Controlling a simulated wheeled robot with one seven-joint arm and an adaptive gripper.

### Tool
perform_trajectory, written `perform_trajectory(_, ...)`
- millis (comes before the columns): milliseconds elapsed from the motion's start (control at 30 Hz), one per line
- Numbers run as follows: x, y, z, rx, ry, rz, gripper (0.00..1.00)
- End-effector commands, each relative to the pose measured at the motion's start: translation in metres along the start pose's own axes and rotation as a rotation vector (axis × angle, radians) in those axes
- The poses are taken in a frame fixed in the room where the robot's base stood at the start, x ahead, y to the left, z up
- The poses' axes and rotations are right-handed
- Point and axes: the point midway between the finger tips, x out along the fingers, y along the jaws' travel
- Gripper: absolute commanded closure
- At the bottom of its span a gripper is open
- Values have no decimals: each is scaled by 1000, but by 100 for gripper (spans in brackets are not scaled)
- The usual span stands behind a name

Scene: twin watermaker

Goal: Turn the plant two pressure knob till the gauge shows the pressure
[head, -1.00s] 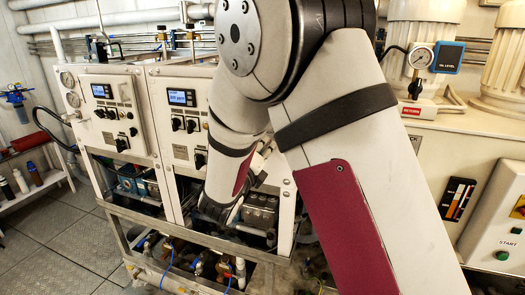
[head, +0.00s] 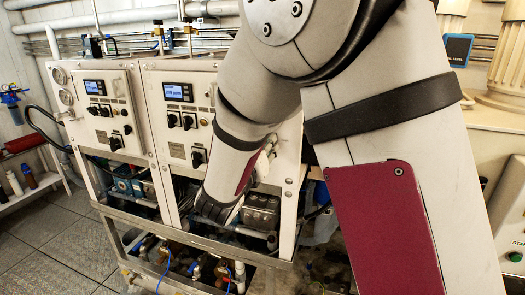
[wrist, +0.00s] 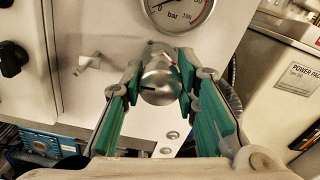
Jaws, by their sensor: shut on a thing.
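In the wrist view a round metal pressure knob (wrist: 160,82) sticks out from the white panel, just below a round gauge. My gripper (wrist: 160,88) has its green-padded fingers closed on both sides of the knob. A dark mark shows on the knob's face. The gauge (wrist: 180,12) is cut off by the top edge; its "bar" lettering and part of a red arc show, but its needle cannot be made out. In the head view my arm covers the knob and gauge, and the plant two cabinet (head: 178,125) stands to the left of the arm.
A small metal latch (wrist: 92,62) and a black knob (wrist: 12,55) sit on the panel left of the gripper. A box marked "POWER PACK" (wrist: 300,80) stands at the right. Pipes and valves (head: 200,270) lie low in the open frame.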

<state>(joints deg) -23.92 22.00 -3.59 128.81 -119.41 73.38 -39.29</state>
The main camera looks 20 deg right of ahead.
Motion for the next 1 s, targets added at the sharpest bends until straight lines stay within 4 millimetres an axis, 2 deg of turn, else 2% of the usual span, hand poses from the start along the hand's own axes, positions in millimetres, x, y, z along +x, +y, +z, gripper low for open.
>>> perform_trajectory(1000,2,1,-4,967,-4,1,100)
